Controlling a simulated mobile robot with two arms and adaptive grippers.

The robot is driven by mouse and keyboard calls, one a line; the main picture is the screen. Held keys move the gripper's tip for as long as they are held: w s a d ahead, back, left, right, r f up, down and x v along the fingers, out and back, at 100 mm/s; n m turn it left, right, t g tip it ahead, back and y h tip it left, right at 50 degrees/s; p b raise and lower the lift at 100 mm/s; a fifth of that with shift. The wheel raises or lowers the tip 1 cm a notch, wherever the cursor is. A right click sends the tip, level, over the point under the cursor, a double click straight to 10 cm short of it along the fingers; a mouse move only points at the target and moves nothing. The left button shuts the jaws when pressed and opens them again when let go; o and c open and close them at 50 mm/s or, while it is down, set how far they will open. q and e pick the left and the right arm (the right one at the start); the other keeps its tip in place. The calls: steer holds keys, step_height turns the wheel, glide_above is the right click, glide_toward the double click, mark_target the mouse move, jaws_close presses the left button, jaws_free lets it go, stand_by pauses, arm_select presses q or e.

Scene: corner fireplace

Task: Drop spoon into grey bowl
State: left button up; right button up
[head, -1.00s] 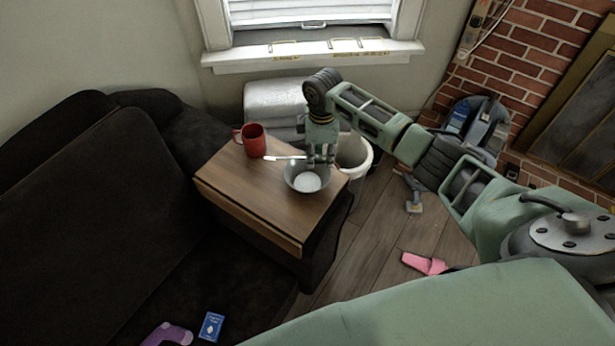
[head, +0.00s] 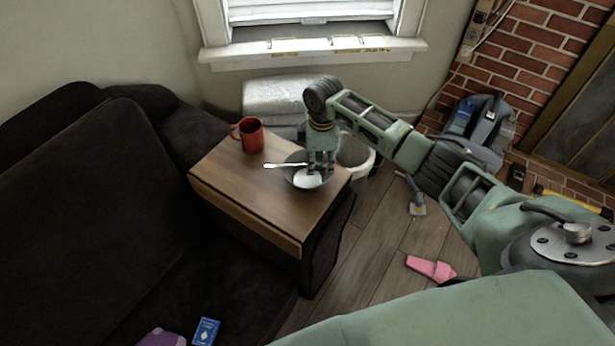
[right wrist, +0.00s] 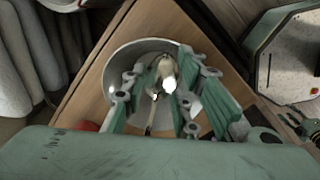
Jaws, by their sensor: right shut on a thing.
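The grey bowl (head: 293,180) stands on the small wooden table, near its right corner. My right gripper (head: 321,169) is over the bowl with its fingers pointing down, shut on the spoon (head: 283,164). The fingers hide part of the bowl and spoon. Whether the spoon touches the bowl, I cannot tell. My left gripper is not in view.
A red mug (head: 251,135) stands on the table (head: 240,190), left of and behind the bowl. A white bin (head: 357,158) is right of the table. A dark sofa (head: 90,220) fills the left. The table's front part is clear.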

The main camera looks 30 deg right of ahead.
steer(key=o, duration=1.2)
steer(key=r, duration=1.2)
steer(key=shift+s+a, duration=0.1)
steer(key=shift+s, duration=0.2)
